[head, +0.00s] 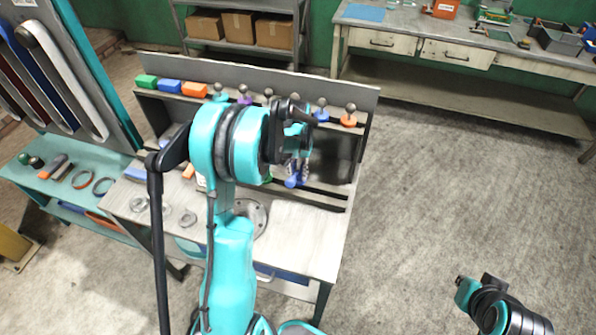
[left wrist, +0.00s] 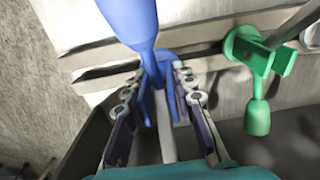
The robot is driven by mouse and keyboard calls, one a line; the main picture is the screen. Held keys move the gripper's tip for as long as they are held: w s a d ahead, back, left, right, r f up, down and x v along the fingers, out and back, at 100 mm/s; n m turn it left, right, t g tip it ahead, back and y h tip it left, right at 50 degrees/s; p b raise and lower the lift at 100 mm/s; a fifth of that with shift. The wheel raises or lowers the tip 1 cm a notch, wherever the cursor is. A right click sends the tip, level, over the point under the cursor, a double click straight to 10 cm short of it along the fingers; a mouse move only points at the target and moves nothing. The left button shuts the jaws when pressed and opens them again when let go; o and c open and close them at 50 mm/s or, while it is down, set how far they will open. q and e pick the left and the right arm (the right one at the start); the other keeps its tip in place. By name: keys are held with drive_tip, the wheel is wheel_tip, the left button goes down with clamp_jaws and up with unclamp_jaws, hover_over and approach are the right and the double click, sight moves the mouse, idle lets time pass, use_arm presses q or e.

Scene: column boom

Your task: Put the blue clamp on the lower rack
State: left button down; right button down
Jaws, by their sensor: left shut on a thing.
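My left gripper (head: 297,172) is in front of the rack on the workbench, partly hidden by its own wrist. In the left wrist view its fingers (left wrist: 162,115) are shut on a blue clamp (left wrist: 130,18), gripping the clamp's body with its handle pointing away. A bit of the blue clamp also shows in the head view (head: 291,181), close to the lower rack rail (head: 325,194). I cannot tell whether it touches the rail. My right gripper (head: 467,290) is low at the right, away from the bench; its fingers are not clear.
A green clamp (left wrist: 258,55) sits beside the held one. The upper rack holds several coloured clamps, including an orange one (head: 348,120) and a blue one (head: 321,115). A side table (head: 75,205) with tools stands left. The floor (head: 440,190) at right is clear.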

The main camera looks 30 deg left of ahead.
sight(298, 163)
use_arm(q)
drive_tip(key=shift+f+b, duration=1.65)
drive_tip(key=shift+f, duration=0.4)
drive_tip(key=c, duration=1.6)
unclamp_jaws()
drive_tip(key=shift+r, duration=0.1)
drive_tip(key=shift+o, duration=0.3)
drive_tip(key=shift+r, duration=0.15)
drive_tip(key=shift+r+p, duration=2.45)
drive_tip(key=shift+r, duration=1.2)
drive_tip(key=o, duration=0.6)
drive_tip(key=shift+c, duration=0.2)
